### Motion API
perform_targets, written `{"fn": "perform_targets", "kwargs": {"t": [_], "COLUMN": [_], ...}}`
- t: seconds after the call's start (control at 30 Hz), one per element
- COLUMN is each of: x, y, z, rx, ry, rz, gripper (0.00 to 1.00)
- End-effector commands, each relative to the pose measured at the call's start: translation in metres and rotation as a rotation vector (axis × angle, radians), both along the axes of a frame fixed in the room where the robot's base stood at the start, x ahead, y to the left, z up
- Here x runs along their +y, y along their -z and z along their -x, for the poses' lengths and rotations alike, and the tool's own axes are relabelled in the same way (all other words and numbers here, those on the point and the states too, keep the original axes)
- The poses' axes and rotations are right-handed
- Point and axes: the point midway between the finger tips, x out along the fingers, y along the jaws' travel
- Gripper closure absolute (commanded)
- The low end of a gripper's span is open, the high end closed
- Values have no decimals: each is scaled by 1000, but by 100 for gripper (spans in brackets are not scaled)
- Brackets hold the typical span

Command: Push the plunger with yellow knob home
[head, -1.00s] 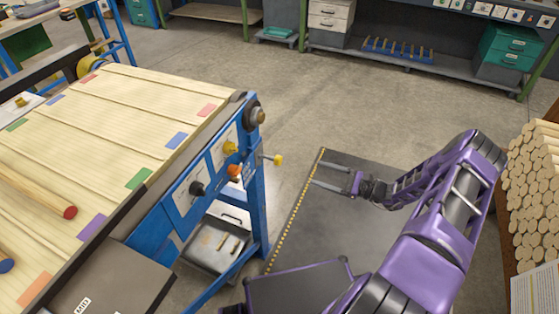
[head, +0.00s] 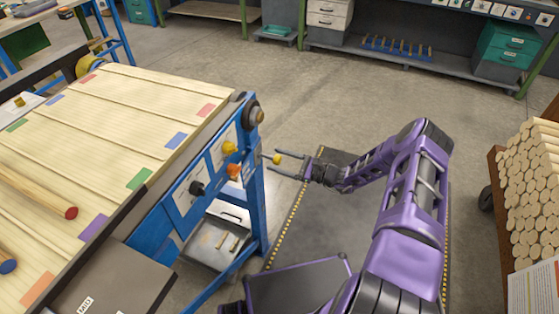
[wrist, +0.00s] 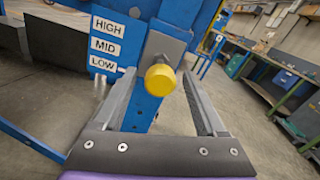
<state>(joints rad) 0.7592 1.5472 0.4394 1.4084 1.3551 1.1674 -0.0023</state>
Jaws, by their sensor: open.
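The plunger's yellow knob (head: 277,159) sticks out to the right from the blue end post of the conveyor in the head view. In the wrist view the yellow knob (wrist: 160,79) faces me, in front of a grey plate on the blue post. My gripper (head: 275,164) is open, its two fingers pointing left at the post. In the wrist view the fingers lie on either side of the knob, with gaps between. I cannot tell whether anything touches.
A yellow knob (head: 229,147), an orange knob (head: 233,170) and a black knob (head: 196,188) sit on the blue side panel. Labels HIGH, MID and LOW (wrist: 104,45) are left of the plunger. A stack of logs (head: 530,180) stands far right. Floor behind is open.

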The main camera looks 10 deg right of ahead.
Motion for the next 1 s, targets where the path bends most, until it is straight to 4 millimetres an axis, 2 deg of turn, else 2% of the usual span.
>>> {"fn": "perform_targets", "kwargs": {"t": [0.1, 0.13, 0.5, 0.53, 1.0], "x": [0, 0, 0, 0, 0], "y": [0, 0, 0, 0, 0], "z": [0, 0, 0, 0, 1], "rx": [0, 0, 0, 0, 0], "ry": [0, 0, -1, -1, -1], "rz": [0, 0, 0, 0, 0], "gripper": [26, 30, 97, 100, 100]}}
